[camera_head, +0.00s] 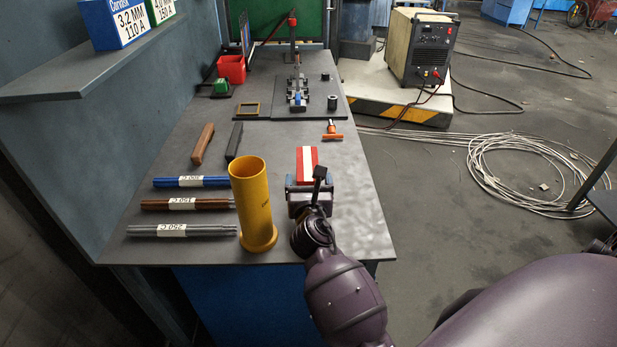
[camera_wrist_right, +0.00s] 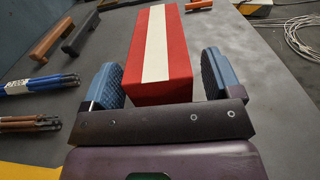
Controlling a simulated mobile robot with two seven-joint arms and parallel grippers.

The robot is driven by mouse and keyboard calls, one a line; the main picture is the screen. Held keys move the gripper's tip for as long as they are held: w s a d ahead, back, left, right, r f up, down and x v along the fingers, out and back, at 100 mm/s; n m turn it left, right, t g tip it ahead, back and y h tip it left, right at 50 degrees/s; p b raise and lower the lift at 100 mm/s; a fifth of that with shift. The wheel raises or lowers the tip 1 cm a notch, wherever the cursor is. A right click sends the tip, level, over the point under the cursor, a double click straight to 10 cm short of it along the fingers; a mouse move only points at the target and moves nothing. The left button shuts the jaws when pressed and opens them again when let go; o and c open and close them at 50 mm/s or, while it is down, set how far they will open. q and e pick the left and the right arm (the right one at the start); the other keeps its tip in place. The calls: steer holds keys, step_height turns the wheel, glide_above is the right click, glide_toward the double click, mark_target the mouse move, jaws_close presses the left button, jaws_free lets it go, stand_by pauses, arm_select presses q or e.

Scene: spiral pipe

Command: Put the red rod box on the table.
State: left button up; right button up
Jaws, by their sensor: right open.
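The red rod box (camera_head: 307,158), with a white stripe along its top, lies on the grey table (camera_head: 355,205) near its front right. My right gripper (camera_head: 306,184) is at the near end of the box, and its hand hides part of that end in the head view. In the right wrist view, the box (camera_wrist_right: 178,52) points away from me, with its near end between the two blue fingers (camera_wrist_right: 160,80). The fingers stand apart, with a gap visible on the left; contact on the right is unclear. My left gripper is out of view.
A yellow tube (camera_head: 252,200) stands upright just left of my right gripper. Blue, brown and grey rod bundles (camera_head: 185,205) lie further left. A metal fixture (camera_head: 297,92) and a red bin (camera_head: 231,68) are at the back. A shelf (camera_head: 110,62) overhangs at upper left.

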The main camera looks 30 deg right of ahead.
steer(key=v, duration=1)
steer(key=shift+a, duration=0.1)
